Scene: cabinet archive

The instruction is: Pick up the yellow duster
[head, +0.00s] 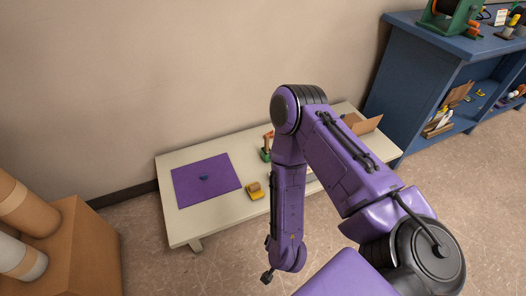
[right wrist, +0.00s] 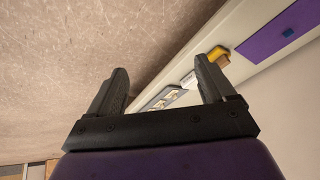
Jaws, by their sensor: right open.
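The yellow duster (head: 254,190) appears as a small yellow and tan object on the low cream table (head: 190,225), just right of the purple mat. In the right wrist view a yellow object (right wrist: 217,54) lies beyond the right fingertip, partly hidden by that finger. My right gripper (right wrist: 162,64) is open with nothing between its fingers. In the head view my right arm reaches across the table, and its dark end (head: 267,276) hangs in front of the table's front edge, apart from the duster. My left gripper is not in view.
A purple mat (head: 205,180) with a small blue item lies on the table's left. A green and orange item (head: 266,147) stands behind the duster. An open cardboard box (head: 362,123) sits at the right end. Cardboard boxes (head: 75,245) stand left; a blue shelf (head: 415,75) stands right.

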